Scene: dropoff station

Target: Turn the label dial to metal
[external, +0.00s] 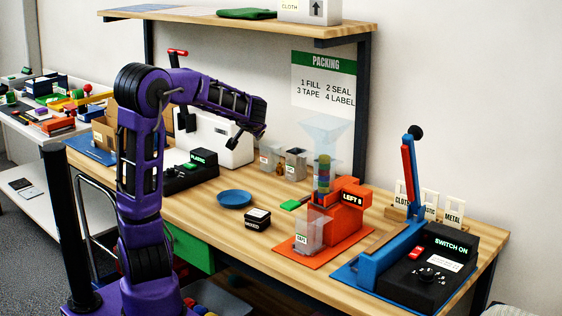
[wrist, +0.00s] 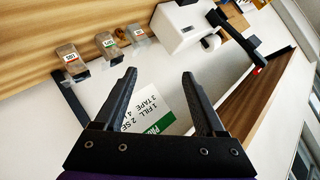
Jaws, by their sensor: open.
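A black label box (external: 193,175) stands on the bench left of centre, beside a white machine (external: 228,142). Its small display (external: 200,157) seems to read PLASTIC, and a green part shows on its top. A dial on it is too small to make out clearly. My gripper (external: 248,136) is raised in front of the white machine, above and to the right of the label box, touching nothing. In the wrist view my gripper (wrist: 159,74) has its fingers spread and empty. The label box does not show in the wrist view.
A blue plate (external: 234,199) and a small black box (external: 257,219) lie mid-bench. An orange dispenser (external: 346,222) with a clear hopper stands right of them. Further right is a black and blue sealer (external: 427,271) marked SWITCH ON, with its own knob. A shelf (external: 250,29) hangs above.

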